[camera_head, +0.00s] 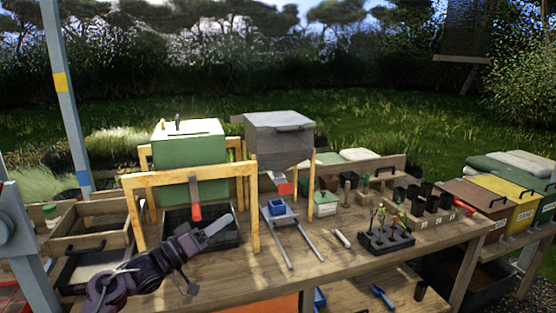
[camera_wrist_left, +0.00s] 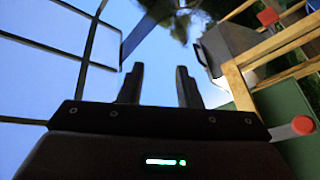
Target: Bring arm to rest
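My left arm comes in from the lower left of the head view, over the front left of the wooden bench (camera_head: 300,262). My left gripper (camera_head: 190,248) is in front of the black tray (camera_head: 172,217) under the wooden frame. In the left wrist view its two dark fingers (camera_wrist_left: 158,85) stand apart, with only sky between them, so it is open and empty. My right arm and gripper are not in view.
A wooden frame (camera_head: 253,207) with a red-handled tool (camera_head: 195,199) stands close to my left gripper. A grey hopper (camera_head: 280,138), metal rails (camera_head: 277,237) and a black plant rack (camera_head: 388,242) stand further right. The bench's front middle is fairly clear.

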